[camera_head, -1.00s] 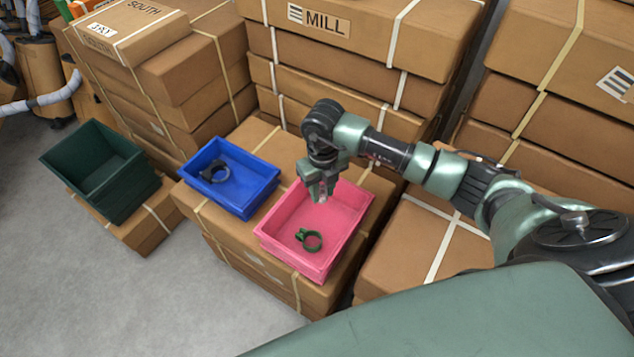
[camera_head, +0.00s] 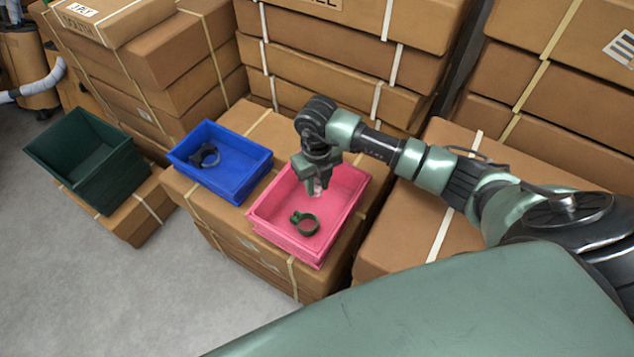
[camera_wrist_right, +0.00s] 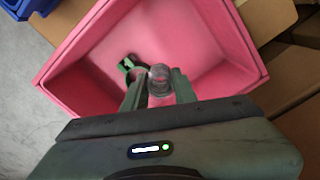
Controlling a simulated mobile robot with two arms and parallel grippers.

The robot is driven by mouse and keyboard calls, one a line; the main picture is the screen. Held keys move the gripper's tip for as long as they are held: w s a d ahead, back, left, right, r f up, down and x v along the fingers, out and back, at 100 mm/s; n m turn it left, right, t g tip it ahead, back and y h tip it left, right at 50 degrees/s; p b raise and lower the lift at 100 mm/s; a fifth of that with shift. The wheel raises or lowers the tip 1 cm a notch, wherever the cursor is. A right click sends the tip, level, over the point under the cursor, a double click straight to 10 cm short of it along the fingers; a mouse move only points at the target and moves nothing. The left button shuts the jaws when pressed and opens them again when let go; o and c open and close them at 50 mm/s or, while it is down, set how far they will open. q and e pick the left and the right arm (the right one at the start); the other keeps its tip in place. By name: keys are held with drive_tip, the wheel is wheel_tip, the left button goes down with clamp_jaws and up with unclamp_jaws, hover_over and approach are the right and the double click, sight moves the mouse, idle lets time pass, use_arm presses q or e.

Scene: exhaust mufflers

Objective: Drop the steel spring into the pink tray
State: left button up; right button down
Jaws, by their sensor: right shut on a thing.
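The pink tray (camera_head: 347,214) stands on cardboard boxes in the middle of the head view, and its walls fill much of the right wrist view (camera_wrist_right: 215,45). My right gripper (camera_head: 317,191) points down over the tray's inside. In the right wrist view its fingers (camera_wrist_right: 160,92) are shut on the steel spring (camera_wrist_right: 160,78), a small grey cylinder. In the head view the spring is small and partly hidden by the fingers. I cannot tell whether it touches the tray floor. My left gripper is not in view.
A dark green clamp ring (camera_head: 305,222) lies in the pink tray, close to the held spring. A blue tray (camera_head: 237,185) with a dark clamp (camera_head: 205,156) stands to the left. A green bin (camera_head: 112,187) is farther left. Stacked cardboard boxes (camera_head: 330,62) rise behind.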

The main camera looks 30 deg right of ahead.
sight(317, 183)
drive_tip(key=c, duration=1)
unclamp_jaws()
drive_tip(key=shift+c, duration=0.2)
wheel_tip(317, 183, up, 8)
drive_tip(key=shift+f+b, duration=0.1)
drive_tip(key=shift+b, duration=0.25)
